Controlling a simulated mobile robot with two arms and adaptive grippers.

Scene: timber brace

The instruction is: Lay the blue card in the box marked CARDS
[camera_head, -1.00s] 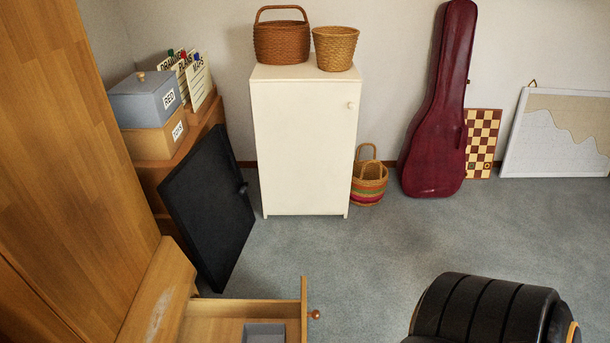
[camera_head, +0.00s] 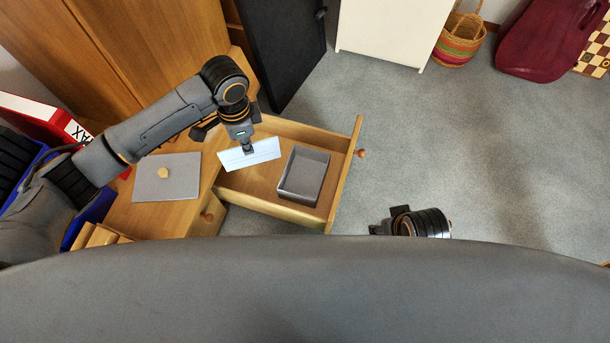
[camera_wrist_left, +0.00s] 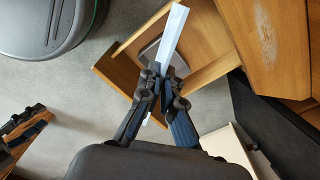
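A pale blue card (camera_head: 250,154) is held by my left gripper (camera_head: 248,146), its long side spanning left to right, above the left part of an open drawer (camera_head: 245,183). In the left wrist view the fingers (camera_wrist_left: 163,80) are shut on the card (camera_wrist_left: 172,35), seen nearly edge-on. An open grey box (camera_head: 303,175) sits in the drawer, right of the card, and looks empty. No CARDS label is readable on it now. A grey lid with a knob (camera_head: 166,178) lies on the wooden top left of the drawer. My right gripper (camera_head: 380,228) is low, right of the drawer; its fingers are unclear.
The drawer front has a round knob (camera_head: 361,153). A red binder (camera_head: 45,117) and a blue crate (camera_head: 93,213) stand at left. A black panel (camera_head: 283,45) leans behind the drawer. A striped basket (camera_head: 460,39) stands at the back. The carpet (camera_head: 480,150) at right is clear.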

